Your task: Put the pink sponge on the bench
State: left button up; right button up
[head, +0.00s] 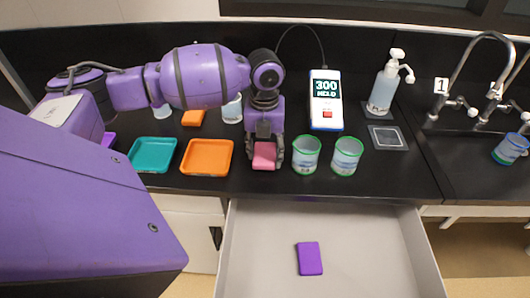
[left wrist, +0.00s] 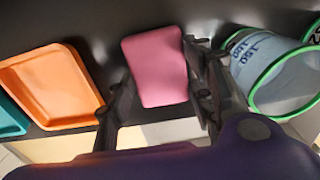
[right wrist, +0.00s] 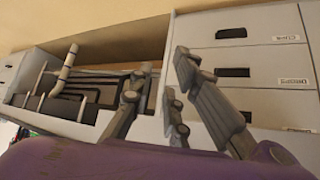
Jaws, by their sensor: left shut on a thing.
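The pink sponge (head: 264,156) is between the fingers of my left gripper (head: 264,160), over the front part of the black bench (head: 205,184). In the left wrist view the pink sponge (left wrist: 156,66) sits between the two fingers of the left gripper (left wrist: 155,90), which is shut on it. Whether the sponge touches the bench top is hard to tell. My right gripper (right wrist: 160,85) shows only in the right wrist view, with its fingers apart and nothing between them.
An orange tray (head: 207,170) and teal tray (head: 152,170) lie left of the sponge. Two green-rimmed beakers (head: 305,168) stand close on its right. Below, an open drawer (head: 375,265) holds a purple sponge (head: 309,258). A meter (head: 326,115) and soap bottle (head: 384,88) stand behind.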

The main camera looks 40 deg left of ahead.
aim_at(265, 154)
pick_arm(q)
jog(key=shift+f, duration=0.45)
jog(key=shift+f, duration=0.1)
jog(key=o, duration=0.8)
notch_tip(265, 154, up, 12)
